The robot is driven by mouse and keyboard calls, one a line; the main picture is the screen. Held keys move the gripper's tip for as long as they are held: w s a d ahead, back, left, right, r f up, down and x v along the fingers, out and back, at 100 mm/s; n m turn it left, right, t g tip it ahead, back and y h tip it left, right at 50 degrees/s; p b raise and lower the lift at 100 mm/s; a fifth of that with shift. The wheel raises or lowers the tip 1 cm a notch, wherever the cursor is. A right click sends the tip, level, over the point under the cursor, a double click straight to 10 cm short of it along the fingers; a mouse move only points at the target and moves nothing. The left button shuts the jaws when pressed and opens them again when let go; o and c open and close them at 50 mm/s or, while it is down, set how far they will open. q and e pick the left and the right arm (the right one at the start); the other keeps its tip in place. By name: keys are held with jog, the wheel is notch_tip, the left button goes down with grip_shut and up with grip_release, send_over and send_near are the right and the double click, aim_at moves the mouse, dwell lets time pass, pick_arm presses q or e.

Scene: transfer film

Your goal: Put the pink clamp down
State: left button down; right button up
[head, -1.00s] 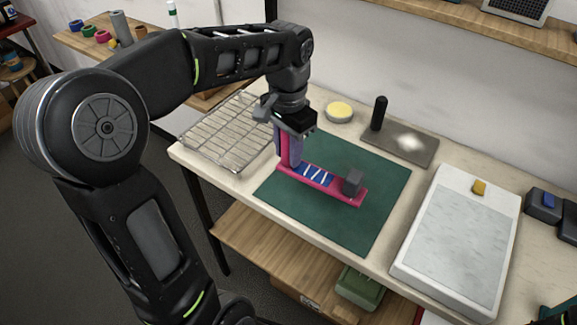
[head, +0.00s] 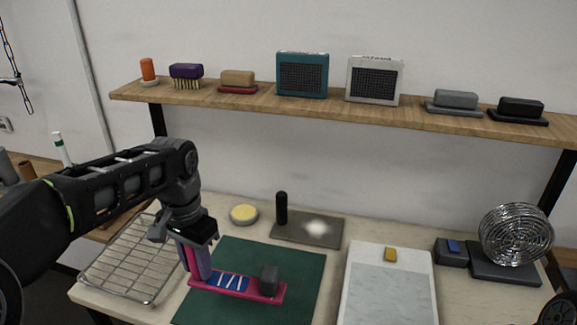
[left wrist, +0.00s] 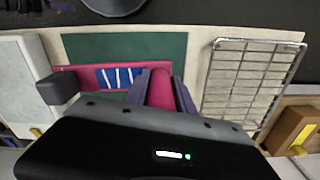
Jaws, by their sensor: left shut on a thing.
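The pink clamp (head: 237,285) is a long pink bar with a blue and white striped patch and a dark grey block (head: 270,280) at its right end. It is over the green mat (head: 300,257); I cannot tell whether it touches it. My left gripper (head: 197,263) is shut on the clamp's left end, its purple fingers on either side of the pink part. The left wrist view shows the fingers (left wrist: 162,90) around the pink part, with the clamp's bar (left wrist: 75,73) reaching left. My right gripper is not in view.
A wire rack (head: 130,262) lies left of the mat. A yellow round pad (head: 244,214) and a metal plate with a black post (head: 281,208) stand behind it. A white tray (head: 388,290) is to the right. A shelf (head: 330,110) with brushes and boxes hangs above.

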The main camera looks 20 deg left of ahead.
pick_arm(q)
jog(key=shift+n, duration=0.3)
jog(key=w+d+n, duration=0.3)
jog(key=w, duration=0.6)
jog(key=w+d+f+m, duration=0.1)
jog(key=w+d+f, duration=0.1)
jog(key=d, duration=0.7)
jog(key=shift+w+d, duration=0.2)
jog(key=shift+w, duration=0.7)
jog(key=shift+f, duration=0.1)
